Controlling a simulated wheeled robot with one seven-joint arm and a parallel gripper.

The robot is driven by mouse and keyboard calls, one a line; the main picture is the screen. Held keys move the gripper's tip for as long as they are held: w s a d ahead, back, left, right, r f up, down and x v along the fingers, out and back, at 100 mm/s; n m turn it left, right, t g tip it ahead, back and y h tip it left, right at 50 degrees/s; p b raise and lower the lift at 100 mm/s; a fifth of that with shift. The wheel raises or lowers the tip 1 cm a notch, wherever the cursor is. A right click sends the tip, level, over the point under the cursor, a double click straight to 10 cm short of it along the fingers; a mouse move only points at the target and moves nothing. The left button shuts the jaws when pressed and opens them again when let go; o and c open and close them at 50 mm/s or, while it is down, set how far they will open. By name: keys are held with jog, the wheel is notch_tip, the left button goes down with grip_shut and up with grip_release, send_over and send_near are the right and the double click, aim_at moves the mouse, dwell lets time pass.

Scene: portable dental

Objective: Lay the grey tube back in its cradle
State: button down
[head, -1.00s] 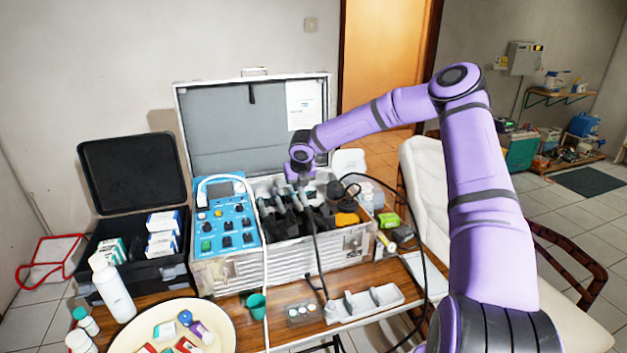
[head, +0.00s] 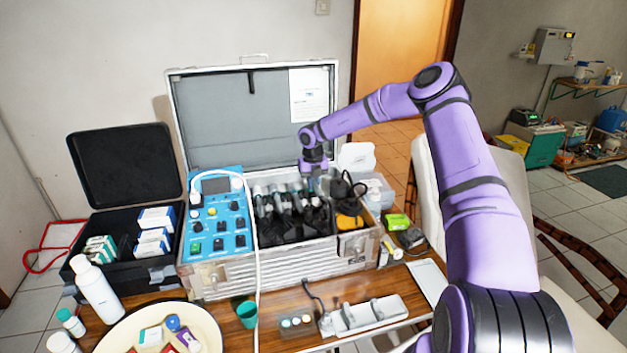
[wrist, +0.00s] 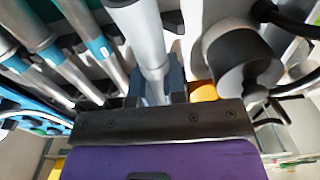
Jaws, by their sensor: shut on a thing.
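My gripper (head: 314,178) is over the right back part of the open metal case (head: 290,274). In the wrist view my gripper (wrist: 156,92) is shut on the grey tube (wrist: 148,40), which is smooth and pale and runs up between the bluish fingertips. In the head view the arm and dark fittings mostly hide the tube. Several metal tubes with teal bands (wrist: 78,45) lie side by side to its left. A pale tray with upright clips (head: 368,316) stands on the table in front of the case. I cannot tell whether the held tube touches a support.
A dark round cup-like part (wrist: 240,62) and black cables are close right of the tube. A blue control panel (head: 217,215) fills the case's left side. A white cable (head: 257,300) hangs over the front. A green cup (head: 247,313) stands on the table.

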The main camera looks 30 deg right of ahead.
notch_tip(320, 180, down, 2)
jog(key=shift+w+f, duration=0.2)
jog(key=shift+f, duration=0.15)
dwell(0.4)
jog(key=shift+s+f, duration=0.1)
jog(key=shift+f, duration=0.25)
dwell(0.6)
